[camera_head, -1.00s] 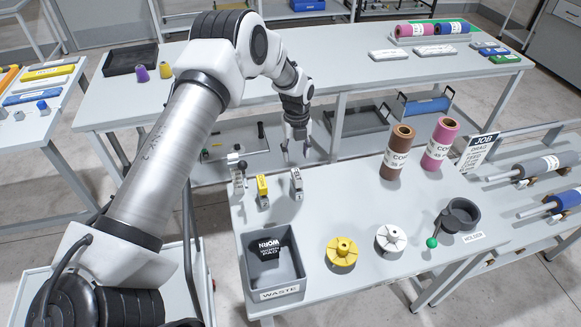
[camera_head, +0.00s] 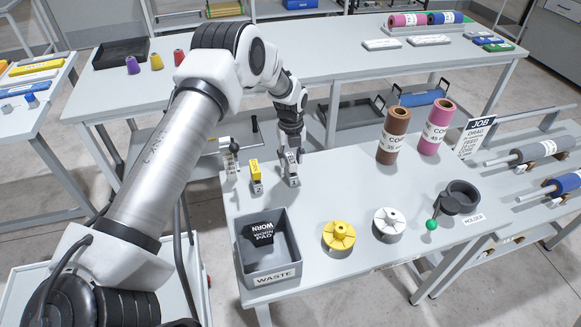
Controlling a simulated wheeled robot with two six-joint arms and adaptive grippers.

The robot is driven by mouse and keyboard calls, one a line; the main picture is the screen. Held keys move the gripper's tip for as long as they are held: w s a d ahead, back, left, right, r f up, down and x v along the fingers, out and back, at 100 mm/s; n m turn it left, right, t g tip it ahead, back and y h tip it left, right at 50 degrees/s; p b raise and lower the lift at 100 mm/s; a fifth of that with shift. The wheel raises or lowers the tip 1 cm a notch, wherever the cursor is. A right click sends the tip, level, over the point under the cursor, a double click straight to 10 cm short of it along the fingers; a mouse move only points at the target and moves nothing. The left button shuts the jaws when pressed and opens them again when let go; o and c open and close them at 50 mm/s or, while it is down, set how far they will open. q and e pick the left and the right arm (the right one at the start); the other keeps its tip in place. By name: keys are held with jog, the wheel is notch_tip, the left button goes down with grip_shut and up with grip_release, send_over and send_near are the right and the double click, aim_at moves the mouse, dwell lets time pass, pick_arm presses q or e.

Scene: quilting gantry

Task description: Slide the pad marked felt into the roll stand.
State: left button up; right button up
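Two small upright blocks stand at the back left of the near table: a yellow one (camera_head: 255,174) and a grey-white one (camera_head: 291,180). Their small labels are too small to read, so I cannot tell which is marked felt. My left gripper (camera_head: 289,156) points down at the top of the grey-white block, overlapping it in the view. Whether its fingers are closed on it is not clear. A dark round holder (camera_head: 462,196) with a green-knobbed lever (camera_head: 431,224) stands at the right, by a "HOLDER" label. A black worn pad (camera_head: 262,233) lies in the waste bin (camera_head: 270,277). My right gripper is not in view.
Yellow (camera_head: 338,235) and white (camera_head: 388,223) spoked hubs sit in the table's middle. A brown roll (camera_head: 393,134) and a pink roll (camera_head: 435,127) stand upright at the back right, near a job sign (camera_head: 474,137). A knobbed upright fixture (camera_head: 231,160) is left of the yellow block.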

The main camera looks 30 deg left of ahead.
pick_arm(q)
grip_shut()
jog(key=shift+r, duration=0.15)
jog(key=shift+r+p, duration=1.7)
jog(key=shift+r, duration=1.15)
